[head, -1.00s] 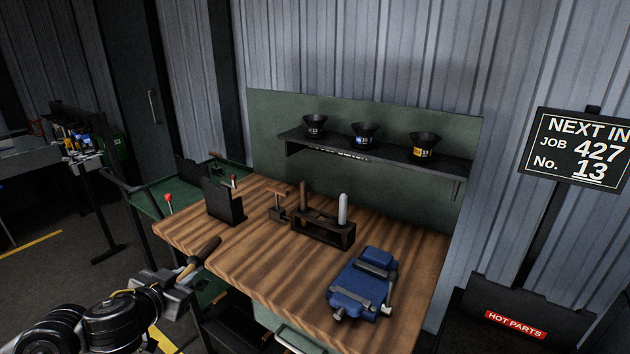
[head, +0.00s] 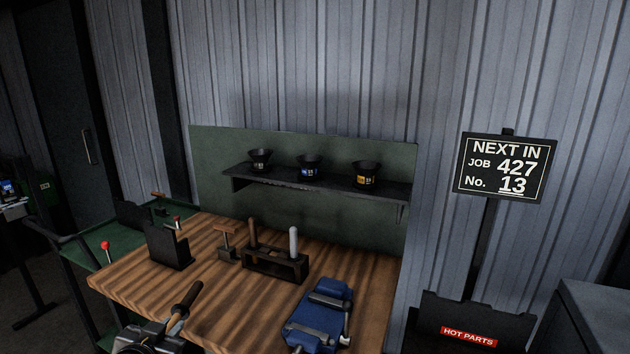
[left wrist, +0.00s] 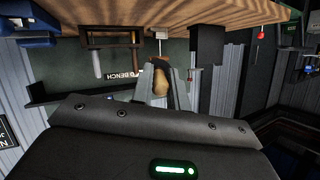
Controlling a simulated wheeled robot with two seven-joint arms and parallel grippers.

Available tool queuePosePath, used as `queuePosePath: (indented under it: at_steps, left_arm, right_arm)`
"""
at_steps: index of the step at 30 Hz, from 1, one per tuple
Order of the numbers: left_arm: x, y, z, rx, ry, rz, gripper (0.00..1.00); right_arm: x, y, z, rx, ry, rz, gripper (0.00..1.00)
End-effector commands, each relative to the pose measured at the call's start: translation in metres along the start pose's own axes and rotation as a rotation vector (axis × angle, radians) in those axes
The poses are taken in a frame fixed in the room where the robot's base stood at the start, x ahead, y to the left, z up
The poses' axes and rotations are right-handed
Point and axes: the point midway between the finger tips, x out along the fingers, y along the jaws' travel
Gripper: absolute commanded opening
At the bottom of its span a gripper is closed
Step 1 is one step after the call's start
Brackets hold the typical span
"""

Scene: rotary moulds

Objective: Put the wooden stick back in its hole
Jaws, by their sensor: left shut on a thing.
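The wooden stick (head: 187,298) is held in my left gripper (head: 170,329), tilted, with its darker end pointing up and right. In the left wrist view the stick (left wrist: 161,78) sits between the two fingers (left wrist: 162,92). In the head view it is in front of the wooden bench top's left part, apart from the rack. The dark rack (head: 275,268) stands on the bench, with a brown stick (head: 252,233) upright at its left and a pale grey one (head: 293,242) at its right. Its holes are too small to tell. My right gripper is not in view.
A blue vise (head: 318,318) is at the bench's front right. A small wooden-topped tool (head: 227,240) and a dark upright holder (head: 168,246) stand left of the rack. Behind, a shelf (head: 318,184) bears three black funnels. Bare bench top (head: 215,275) lies before the rack.

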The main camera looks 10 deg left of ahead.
Motion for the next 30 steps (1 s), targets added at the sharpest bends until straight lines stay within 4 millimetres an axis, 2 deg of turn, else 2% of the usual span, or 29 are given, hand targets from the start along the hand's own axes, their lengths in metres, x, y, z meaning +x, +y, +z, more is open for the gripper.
queuePosePath:
  at_steps: [1, 7, 12, 16, 21, 27, 30]
  left_arm:
    - [0.002, 0.015, -0.017, -0.009, 0.013, 0.018, 0.00]
    - [0.003, 0.047, -0.054, 0.015, 0.022, 0.054, 0.00]
    - [-0.002, 0.082, -0.108, 0.043, 0.037, 0.105, 0.00]
    - [-0.008, 0.095, -0.136, 0.053, 0.041, 0.129, 0.00]
    - [-0.012, 0.097, -0.150, 0.058, 0.038, 0.135, 0.00]
    - [-0.012, 0.096, -0.152, 0.058, 0.037, 0.136, 0.00]
    - [-0.012, 0.096, -0.152, 0.060, 0.037, 0.135, 0.00]
  right_arm:
    - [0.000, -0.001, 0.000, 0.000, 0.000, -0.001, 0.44]
    - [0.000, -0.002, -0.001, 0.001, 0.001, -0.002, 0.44]
    - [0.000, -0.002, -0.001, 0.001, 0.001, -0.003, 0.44]
    - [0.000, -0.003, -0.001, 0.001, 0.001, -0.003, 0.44]
    - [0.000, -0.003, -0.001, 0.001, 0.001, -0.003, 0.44]
    - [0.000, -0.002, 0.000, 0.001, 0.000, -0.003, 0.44]
    - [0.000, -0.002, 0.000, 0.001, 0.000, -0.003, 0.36]
